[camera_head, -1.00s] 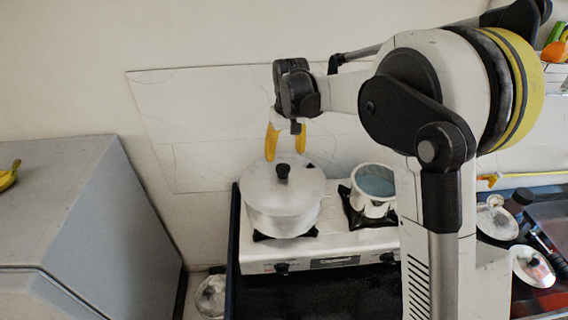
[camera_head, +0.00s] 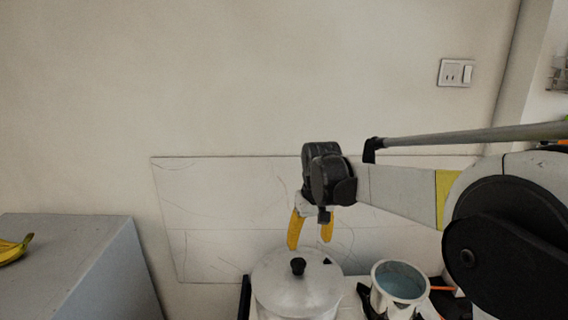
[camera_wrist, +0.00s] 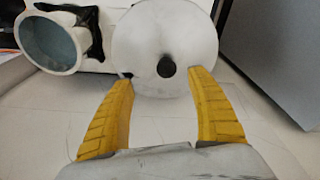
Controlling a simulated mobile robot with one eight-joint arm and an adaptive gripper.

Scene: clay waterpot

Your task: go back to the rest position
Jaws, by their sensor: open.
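My gripper (camera_head: 311,232) has two yellow fingers that are apart, with nothing between them. In the head view it hangs above and behind the lidded metal pot (camera_head: 298,288). In the wrist view my gripper (camera_wrist: 160,112) shows its fingers spread, with the pot lid (camera_wrist: 195,25) and its black knob (camera_wrist: 166,66) beyond them. I cannot tell the exact gap between the fingertips and the lid. My arm reaches in from the right of the head view.
A pot holding something blue (camera_head: 402,282) stands to the right of the lidded pot on the stove. A grey cabinet (camera_head: 75,265) with bananas (camera_head: 14,250) on top is at left. The wall behind has a pale panel (camera_head: 215,220) and a socket plate (camera_head: 456,73). The upper wall area is clear.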

